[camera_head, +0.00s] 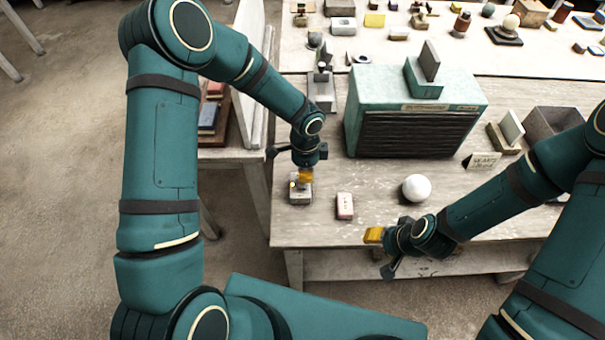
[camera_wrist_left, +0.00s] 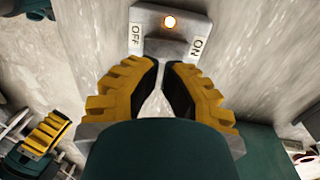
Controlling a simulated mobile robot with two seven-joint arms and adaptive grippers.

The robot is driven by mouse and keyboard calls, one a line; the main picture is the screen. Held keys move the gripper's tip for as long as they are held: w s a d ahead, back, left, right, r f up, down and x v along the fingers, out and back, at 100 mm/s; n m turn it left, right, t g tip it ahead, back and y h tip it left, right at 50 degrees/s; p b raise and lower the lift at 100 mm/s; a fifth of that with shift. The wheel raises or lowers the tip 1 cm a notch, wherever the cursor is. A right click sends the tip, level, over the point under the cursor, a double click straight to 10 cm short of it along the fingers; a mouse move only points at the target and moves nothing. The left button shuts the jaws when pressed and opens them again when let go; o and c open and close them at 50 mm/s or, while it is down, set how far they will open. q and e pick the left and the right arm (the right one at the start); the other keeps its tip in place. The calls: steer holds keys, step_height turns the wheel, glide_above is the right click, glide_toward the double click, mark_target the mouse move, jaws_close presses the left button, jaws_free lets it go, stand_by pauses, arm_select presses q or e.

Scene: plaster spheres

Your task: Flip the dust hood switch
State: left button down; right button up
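The dust hood (camera_head: 368,117) is a pale teal box with a dark slatted front on the bench. Its switch (camera_head: 299,198) is a small grey box near the bench's left front edge. In the left wrist view the switch (camera_wrist_left: 146,15) has OFF on the left, ON on the right and a glowing orange lamp. My left gripper (camera_head: 305,179) is just above the switch. Its yellow fingertips (camera_wrist_left: 162,66) nearly meet in front of the box; contact with the lever is hidden. My right gripper (camera_head: 373,235) is by the front edge, its finger gap unclear.
A pinkish block (camera_head: 344,206) lies right of the switch. A white sphere (camera_head: 416,188) sits farther right. A grey stand (camera_head: 321,92) is behind my left gripper.

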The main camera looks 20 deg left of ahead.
arm_select(q)
step_height(320, 180, up, 11)
steer(key=w, duration=0.1)
steer(key=shift+a, duration=0.15)
arm_select(e)
steer(key=shift+a+r, duration=0.1)
steer(key=shift+r, duration=0.2)
arm_select(q)
steer(key=shift+f, duration=0.15)
